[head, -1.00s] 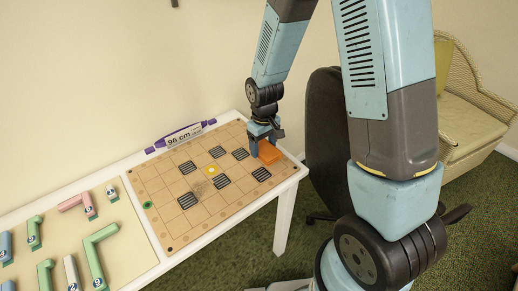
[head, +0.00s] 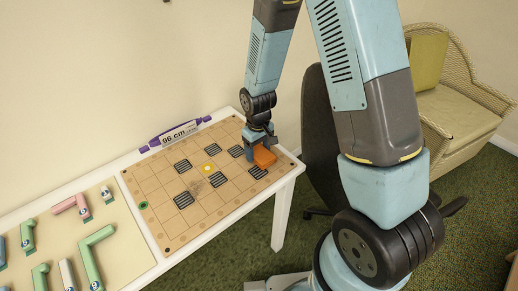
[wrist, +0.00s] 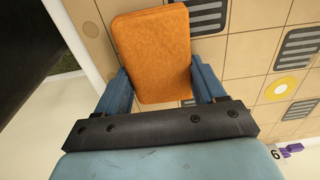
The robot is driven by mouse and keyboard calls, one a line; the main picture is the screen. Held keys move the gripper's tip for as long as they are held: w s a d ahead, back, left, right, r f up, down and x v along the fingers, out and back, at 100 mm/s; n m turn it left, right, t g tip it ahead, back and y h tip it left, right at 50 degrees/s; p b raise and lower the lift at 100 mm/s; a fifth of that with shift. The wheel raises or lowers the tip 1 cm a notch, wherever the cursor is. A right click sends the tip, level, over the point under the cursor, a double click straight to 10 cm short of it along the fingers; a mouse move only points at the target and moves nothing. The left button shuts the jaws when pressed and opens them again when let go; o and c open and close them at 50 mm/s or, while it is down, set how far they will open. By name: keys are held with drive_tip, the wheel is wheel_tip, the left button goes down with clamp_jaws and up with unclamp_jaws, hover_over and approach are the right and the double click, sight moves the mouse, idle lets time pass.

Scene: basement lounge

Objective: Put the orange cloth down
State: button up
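The orange cloth (head: 264,157) is a thick, folded-looking rectangle at the right end of the grid board (head: 160,190). My gripper (head: 261,147) is above it, pointing down. In the wrist view the cloth (wrist: 155,50) fills the space between the two blue fingers (wrist: 162,84), which meet its sides, so the gripper is shut on it. The cloth is at or just above the board; I cannot tell whether it touches. It hides some of the board's squares.
A white table (head: 284,190) carries the board. Dark striped tiles and a yellow-dotted tile (head: 209,167) lie left of the cloth. A purple 96 cm marker (head: 180,132) is behind. Pink and green pieces (head: 97,255) lie at left. A dark chair (head: 322,140) stands right.

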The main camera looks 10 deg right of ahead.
drive_tip(key=o, duration=0.4)
wheel_tip(320, 180, up, 12)
wheel_tip(320, 180, up, 16)
drive_tip(key=r+m+t, duration=0.1)
drive_tip(key=m+t, duration=0.2)
hover_over(258, 150)
drive_tip(key=s+d, duration=0.5)
drive_tip(key=d, duration=0.4)
drive_tip(key=s+d+r+m+t, duration=0.1)
drive_tip(key=s+d+r, duration=0.1)
drive_tip(key=s+r, duration=0.1)
drive_tip(key=s+d+r+m, duration=0.1)
drive_tip(key=s+d+r, duration=0.2)
drive_tip(key=s, duration=0.3)
drive_tip(key=s+d+r+m+t, duration=0.1)
drive_tip(key=s+d+r, duration=0.2)
drive_tip(key=s, duration=0.1)
drive_tip(key=shift+s+d+r+m+t, duration=0.1)
drive_tip(key=shift+s+r+m+t, duration=0.2)
drive_tip(key=shift+m, duration=0.1)
